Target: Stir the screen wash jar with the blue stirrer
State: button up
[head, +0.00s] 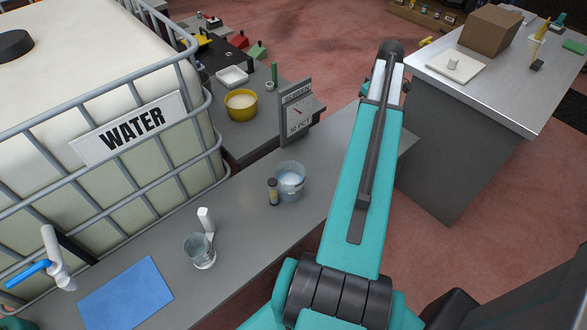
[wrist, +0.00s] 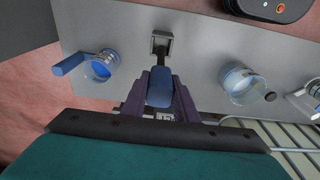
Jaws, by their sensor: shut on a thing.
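My gripper (wrist: 160,88) is in the wrist view, shut on the blue handle of the stirrer (wrist: 160,87). A dark shaft runs from the handle to a small grey square piece (wrist: 154,43) over the counter; I cannot tell whether that piece touches the counter. To the left stands a clear jar with blue liquid (wrist: 101,68), apparently the screen wash jar, apart from the stirrer. A blue bar (wrist: 69,64) sticks out beside the jar. In the head view my arm hides the gripper, the stirrer and this jar.
A larger clear container (wrist: 239,86) stands right of my gripper; it also shows in the head view (head: 290,181), beside a small dark vial (head: 273,192). A glass (head: 197,250), a sign (head: 296,112) and a water tank (head: 60,190) are nearby. Bare counter lies between the vessels.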

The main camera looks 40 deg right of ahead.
jog(key=w+a+r, duration=0.3)
jog(key=w+a, duration=0.7)
jog(key=a, duration=0.4)
jog(key=w+a+r, duration=0.2)
jog(key=w+a, duration=0.8)
jog(key=a, duration=0.3)
jog(key=w+a+r, duration=0.1)
jog(key=a+r, duration=0.1)
jog(key=a, duration=1.4)
jog(key=w+a+r+b, duration=0.1)
jog(key=w+a+r, duration=0.1)
jog(key=a, duration=1.3)
jog(key=shift+a+r, duration=0.2)
jog(key=shift+a, duration=0.15)
jog(key=shift+w+d, duration=0.1)
jog(key=shift+w, duration=0.05)
